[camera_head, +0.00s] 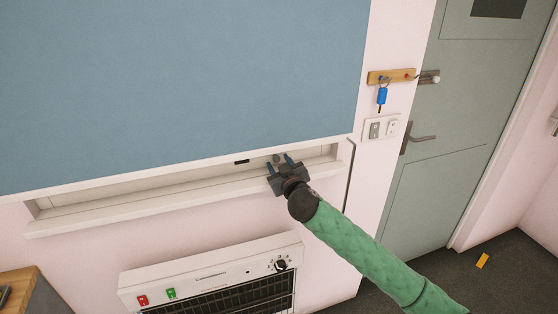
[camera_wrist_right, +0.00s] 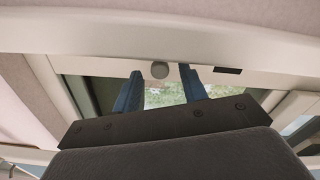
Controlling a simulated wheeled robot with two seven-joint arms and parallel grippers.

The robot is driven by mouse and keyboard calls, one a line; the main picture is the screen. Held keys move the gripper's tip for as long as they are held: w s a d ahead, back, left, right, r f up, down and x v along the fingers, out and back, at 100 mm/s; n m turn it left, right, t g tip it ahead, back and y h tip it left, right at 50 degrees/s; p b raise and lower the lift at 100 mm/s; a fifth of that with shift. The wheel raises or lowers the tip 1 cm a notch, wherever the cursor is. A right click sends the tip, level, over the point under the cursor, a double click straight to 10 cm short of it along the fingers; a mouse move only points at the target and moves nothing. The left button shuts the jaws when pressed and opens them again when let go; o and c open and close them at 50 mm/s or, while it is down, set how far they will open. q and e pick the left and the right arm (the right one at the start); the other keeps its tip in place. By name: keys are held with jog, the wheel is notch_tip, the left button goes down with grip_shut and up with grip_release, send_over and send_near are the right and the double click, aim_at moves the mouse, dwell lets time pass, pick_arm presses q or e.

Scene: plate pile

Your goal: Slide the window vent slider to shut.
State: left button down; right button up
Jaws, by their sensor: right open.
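The window vent slider shows as a pale strip under the blue blind, with a small round grey knob (camera_head: 276,158). In the right wrist view the knob (camera_wrist_right: 159,70) appears between my two blue fingertips. My right gripper (camera_head: 281,162) is open, its fingers one on each side of the knob as seen; I cannot tell whether either touches it. A short black slot (camera_head: 241,161) lies in the strip to the left of the knob; in the wrist view the slot (camera_wrist_right: 227,70) is to the right. My left gripper is not in view.
A blue blind (camera_head: 180,80) hangs just above the strip. A white sill (camera_head: 150,204) runs below it, over a heater (camera_head: 220,272). To the right are a key rack (camera_head: 391,76), light switches (camera_head: 380,127) and a grey-green door (camera_head: 450,120).

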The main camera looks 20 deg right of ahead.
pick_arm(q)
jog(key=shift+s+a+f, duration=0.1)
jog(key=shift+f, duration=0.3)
pick_arm(e)
jog(key=shift+w, duration=0.4)
